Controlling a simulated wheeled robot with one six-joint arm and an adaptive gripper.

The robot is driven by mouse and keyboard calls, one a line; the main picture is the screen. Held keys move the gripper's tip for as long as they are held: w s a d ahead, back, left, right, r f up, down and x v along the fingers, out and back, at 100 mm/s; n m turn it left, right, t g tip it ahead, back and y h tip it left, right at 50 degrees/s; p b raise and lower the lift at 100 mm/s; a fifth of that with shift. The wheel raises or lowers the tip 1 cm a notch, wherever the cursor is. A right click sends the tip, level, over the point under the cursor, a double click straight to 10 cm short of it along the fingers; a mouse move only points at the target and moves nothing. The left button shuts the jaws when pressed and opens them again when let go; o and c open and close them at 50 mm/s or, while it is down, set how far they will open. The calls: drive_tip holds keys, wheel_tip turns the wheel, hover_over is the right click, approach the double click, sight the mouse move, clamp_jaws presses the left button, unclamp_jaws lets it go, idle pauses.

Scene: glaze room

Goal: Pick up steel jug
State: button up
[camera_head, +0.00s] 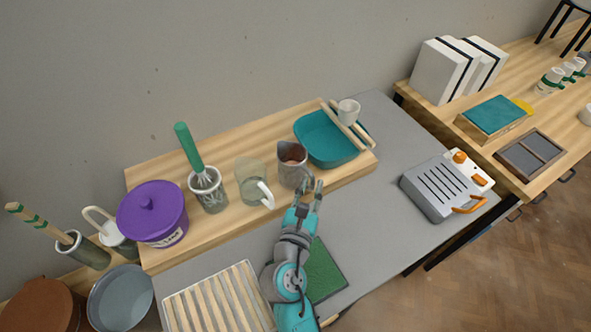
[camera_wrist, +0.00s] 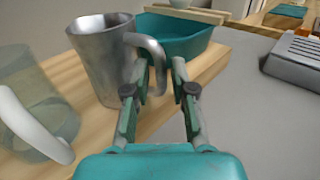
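The steel jug (camera_head: 291,163) is a grey metal jug standing upright on the raised wooden shelf. In the wrist view the steel jug (camera_wrist: 104,62) is left of centre, with its curved handle turned toward my gripper. My gripper (camera_head: 311,186) is just in front and to the right of the jug. In the wrist view my gripper (camera_wrist: 160,70) is open, its two fingers apart. The handle's outer bend shows between the fingertips. I cannot tell whether a finger touches it.
A glass jug (camera_head: 251,181) with a white handle stands close left of the steel jug. A teal basin (camera_head: 327,141) is close behind right. A whisk holder (camera_head: 209,190) and purple tub (camera_head: 153,213) stand farther left.

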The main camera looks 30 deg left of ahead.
drive_tip(key=shift+x, duration=0.85)
clamp_jaws()
drive_tip(key=shift+r, duration=0.3)
